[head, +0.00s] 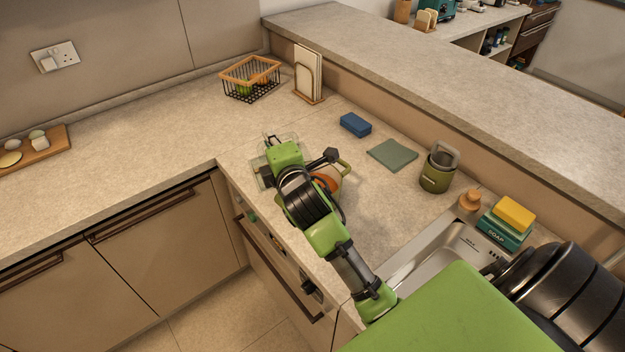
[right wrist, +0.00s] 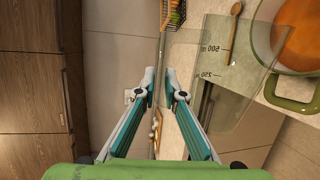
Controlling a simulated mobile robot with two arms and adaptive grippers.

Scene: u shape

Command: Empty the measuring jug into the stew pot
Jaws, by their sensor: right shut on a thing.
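The clear measuring jug (head: 262,172) is hard to make out beneath my right gripper in the head view. In the right wrist view the jug (right wrist: 215,80) shows its 500 and 250 marks and looks tipped well over onto its side. My right gripper (head: 271,143) is shut on the jug; its fingers (right wrist: 160,88) are close together beside the clear wall. The stew pot (head: 329,180), with green handles and orange contents, stands on the counter just right of it, partly hidden by my arm. It also shows in the wrist view (right wrist: 300,38). I see no liquid in the jug. My left gripper is out of view.
A blue sponge (head: 356,124), a green cloth (head: 392,154) and an olive canister (head: 438,172) lie right of the pot. The sink (head: 440,250) is nearer. A wire basket (head: 250,80) and board rack (head: 309,75) stand behind. The left counter is mostly clear.

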